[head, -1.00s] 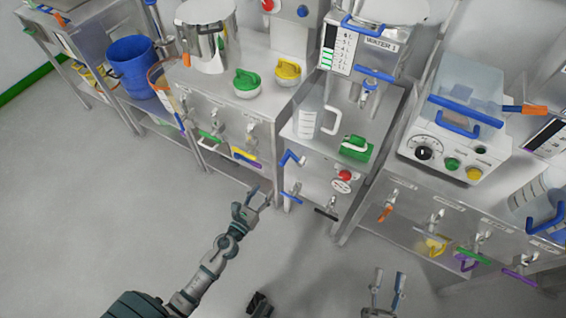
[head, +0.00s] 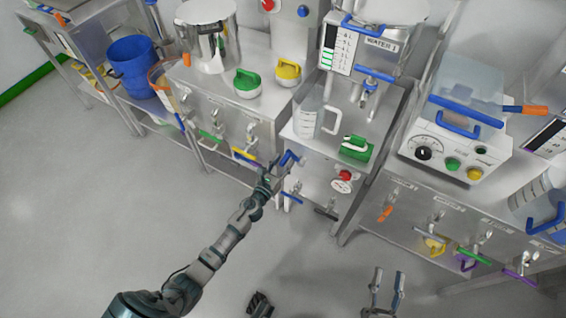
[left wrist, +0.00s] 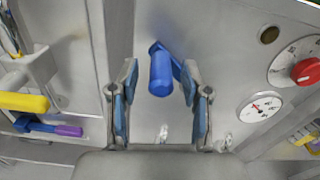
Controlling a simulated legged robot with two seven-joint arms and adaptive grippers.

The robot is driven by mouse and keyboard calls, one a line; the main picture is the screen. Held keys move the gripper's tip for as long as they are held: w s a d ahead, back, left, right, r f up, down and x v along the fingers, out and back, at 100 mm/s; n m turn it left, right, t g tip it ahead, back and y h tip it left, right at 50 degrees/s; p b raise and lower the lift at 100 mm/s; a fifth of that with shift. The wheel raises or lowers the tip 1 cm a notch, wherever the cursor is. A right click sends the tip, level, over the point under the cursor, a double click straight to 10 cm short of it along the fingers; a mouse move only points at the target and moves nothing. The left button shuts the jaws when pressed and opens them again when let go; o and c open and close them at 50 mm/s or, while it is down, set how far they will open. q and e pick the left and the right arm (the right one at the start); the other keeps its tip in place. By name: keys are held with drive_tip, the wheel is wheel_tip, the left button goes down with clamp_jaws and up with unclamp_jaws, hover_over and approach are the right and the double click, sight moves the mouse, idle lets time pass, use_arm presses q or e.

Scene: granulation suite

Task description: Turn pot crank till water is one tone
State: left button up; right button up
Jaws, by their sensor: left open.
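A blue crank (head: 289,159) sticks out from the front of the middle steel cabinet. My left gripper (head: 271,172) is open and close to it in the head view. In the left wrist view the blue crank's handle (left wrist: 161,74) shows between the two open fingertips (left wrist: 160,95), with a gap on both sides. My right gripper (head: 387,285) is open and empty at the bottom of the head view, away from the cabinets. A steel pot (head: 205,38) stands on the left cabinet; its inside is not visible. A labelled dispenser (head: 367,48) stands above the middle cabinet.
A red knob (left wrist: 306,70) and a round gauge (left wrist: 259,107) are right of the crank. A yellow handle (left wrist: 22,102) is left of the crank. Open floor lies in front.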

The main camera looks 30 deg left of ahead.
use_arm(q)
clamp_jaws()
drive_tip(key=shift+a+f, duration=0.1)
